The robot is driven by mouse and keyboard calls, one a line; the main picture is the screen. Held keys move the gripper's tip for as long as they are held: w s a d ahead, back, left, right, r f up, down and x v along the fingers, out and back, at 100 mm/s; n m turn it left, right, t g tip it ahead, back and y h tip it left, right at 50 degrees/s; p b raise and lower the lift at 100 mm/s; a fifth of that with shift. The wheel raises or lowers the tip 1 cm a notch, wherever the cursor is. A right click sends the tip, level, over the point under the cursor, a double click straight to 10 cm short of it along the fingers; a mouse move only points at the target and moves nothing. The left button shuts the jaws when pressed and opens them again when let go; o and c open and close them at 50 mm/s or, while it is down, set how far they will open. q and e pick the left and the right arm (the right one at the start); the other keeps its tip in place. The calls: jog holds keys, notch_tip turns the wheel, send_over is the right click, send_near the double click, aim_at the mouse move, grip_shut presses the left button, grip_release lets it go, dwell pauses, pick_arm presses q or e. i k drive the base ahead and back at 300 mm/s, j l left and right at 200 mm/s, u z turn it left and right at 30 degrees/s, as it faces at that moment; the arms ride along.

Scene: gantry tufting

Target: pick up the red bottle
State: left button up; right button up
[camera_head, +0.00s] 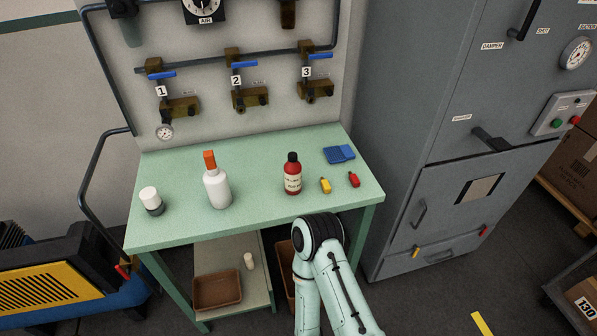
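The red bottle (292,182) stands upright on the green table (255,212), right of the middle. It has a black cap and a pale label. An arm of mine rises from the bottom edge of the picture to a dark joint just in front of the table's front edge, below and right of the bottle. The arm is apart from the bottle in the picture. Neither gripper can be seen.
A white bottle with an orange cap (217,188) and a small white-capped jar (151,201) stand to the left. Small yellow (325,185) and red (354,179) items and a blue item (339,154) lie to the right. A valve panel (205,118) stands behind, a grey cabinet (440,180) at right.

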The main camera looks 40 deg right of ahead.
aim_at(292, 169)
jog(key=i+l+z, duration=0.1)
jog(key=z, duration=1.3)
